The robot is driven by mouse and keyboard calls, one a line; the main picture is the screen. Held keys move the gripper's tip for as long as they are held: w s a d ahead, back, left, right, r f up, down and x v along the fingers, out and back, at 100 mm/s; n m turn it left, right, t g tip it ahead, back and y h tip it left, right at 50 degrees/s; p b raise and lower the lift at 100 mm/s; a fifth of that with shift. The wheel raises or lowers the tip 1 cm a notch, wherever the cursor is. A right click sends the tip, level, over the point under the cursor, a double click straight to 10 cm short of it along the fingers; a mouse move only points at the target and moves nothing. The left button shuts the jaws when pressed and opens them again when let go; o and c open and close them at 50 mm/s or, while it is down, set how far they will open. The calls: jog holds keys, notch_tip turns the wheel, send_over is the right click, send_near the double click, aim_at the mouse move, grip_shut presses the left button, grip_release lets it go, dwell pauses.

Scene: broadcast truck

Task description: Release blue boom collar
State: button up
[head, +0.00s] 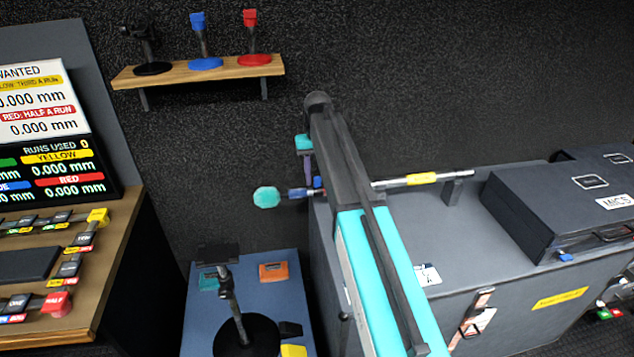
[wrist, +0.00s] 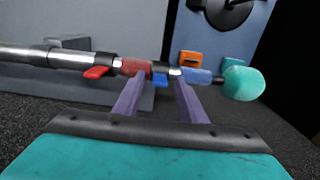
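The boom pole (head: 390,183) lies level along the case, its teal ball end (head: 266,197) sticking out left. In the wrist view, a black collar with a blue lever (wrist: 160,80) sits between the red section (wrist: 136,67) and the blue section (wrist: 197,75). My gripper (wrist: 160,88) has its two purple fingers apart, one on each side of the blue lever. The fingertips reach the pole; whether they touch it is unclear. In the head view my gripper (head: 307,168) is at the pole's left part, and my arm hides the pole's middle.
A red lever (wrist: 97,72) is on the neighbouring collar. A yellow section (head: 420,179) and a rest (head: 452,191) are right of my arm. A black MICS case (head: 540,205) stands at right. A stand (head: 240,325) and an orange block (head: 273,271) are below left.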

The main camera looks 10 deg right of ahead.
jog(key=shift+f, duration=0.45)
jog(key=shift+c, duration=0.5)
